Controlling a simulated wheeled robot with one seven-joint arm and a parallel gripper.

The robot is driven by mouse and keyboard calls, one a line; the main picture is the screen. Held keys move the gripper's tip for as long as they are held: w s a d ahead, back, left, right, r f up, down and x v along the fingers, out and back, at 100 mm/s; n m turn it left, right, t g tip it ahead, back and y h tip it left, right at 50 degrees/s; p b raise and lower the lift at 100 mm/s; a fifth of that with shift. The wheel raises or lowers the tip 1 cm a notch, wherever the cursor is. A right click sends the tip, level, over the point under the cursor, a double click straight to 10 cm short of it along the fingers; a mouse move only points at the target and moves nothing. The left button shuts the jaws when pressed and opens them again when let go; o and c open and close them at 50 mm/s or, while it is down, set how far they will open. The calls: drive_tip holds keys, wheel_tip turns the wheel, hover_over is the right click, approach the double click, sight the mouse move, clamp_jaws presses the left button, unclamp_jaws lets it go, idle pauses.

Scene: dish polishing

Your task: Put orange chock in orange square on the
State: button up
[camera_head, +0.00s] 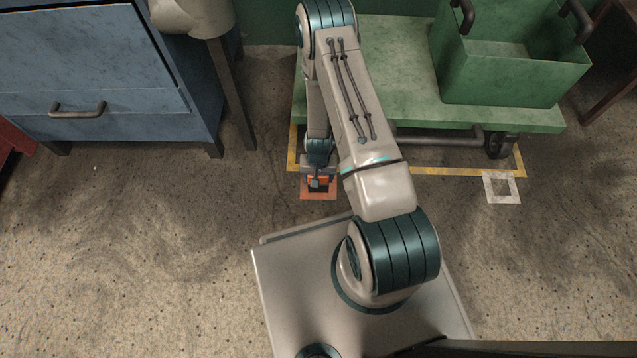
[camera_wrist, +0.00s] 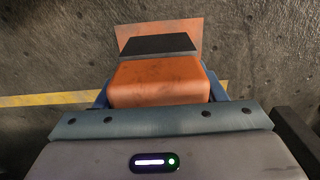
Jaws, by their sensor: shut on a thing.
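The orange chock (camera_wrist: 158,82) sits between the blue fingers of my gripper (camera_wrist: 160,92) in the wrist view, and the gripper is shut on it. A dark slab or face (camera_wrist: 158,45) shows at its far side; I cannot tell whether it belongs to the chock. The orange square (camera_head: 308,193) is marked on the floor in front of the green cart, and its far part shows in the wrist view (camera_wrist: 160,28) beyond the chock. In the head view my gripper (camera_head: 318,183) is over the square. I cannot tell whether the chock touches the floor.
A green cart (camera_head: 400,75) carries a green bin (camera_head: 510,75), with yellow tape (camera_head: 455,172) along its near side. A white square (camera_head: 501,187) lies at the right. A blue cabinet (camera_head: 100,75) stands at the left. The floor at lower left is clear.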

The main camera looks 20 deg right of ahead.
drive_tip(key=shift+f+b, duration=1.15)
drive_tip(key=shift+f, duration=0.85)
drive_tip(key=shift+f, duration=0.1)
drive_tip(key=o, duration=1.4)
wheel_tip(320, 180, up, 12)
drive_tip(key=p, duration=0.5)
